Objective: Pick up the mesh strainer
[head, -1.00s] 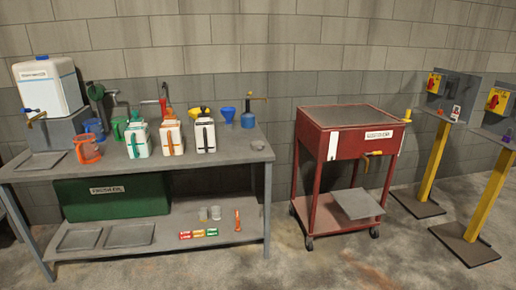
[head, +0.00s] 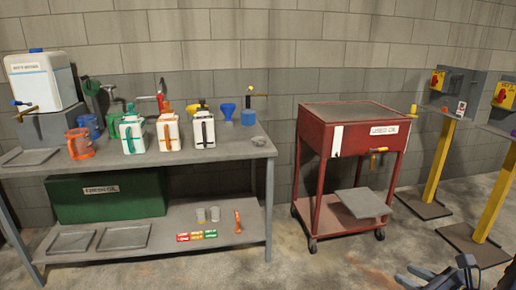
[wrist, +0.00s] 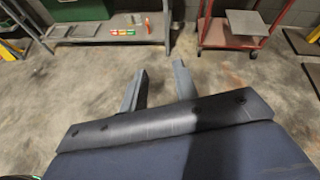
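My gripper (head: 440,276) shows at the bottom right of the head view, far from the bench and low in front of the red cart. In the wrist view my gripper (wrist: 160,80) has its two fingers apart with only concrete floor between them. It is open and empty.
White jugs (head: 168,131), an orange pitcher (head: 79,144), a blue funnel (head: 228,111) and a blue oil can (head: 249,115) stand on the bench. A red used-oil cart (head: 350,137) stands to its right. The floor in front is clear.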

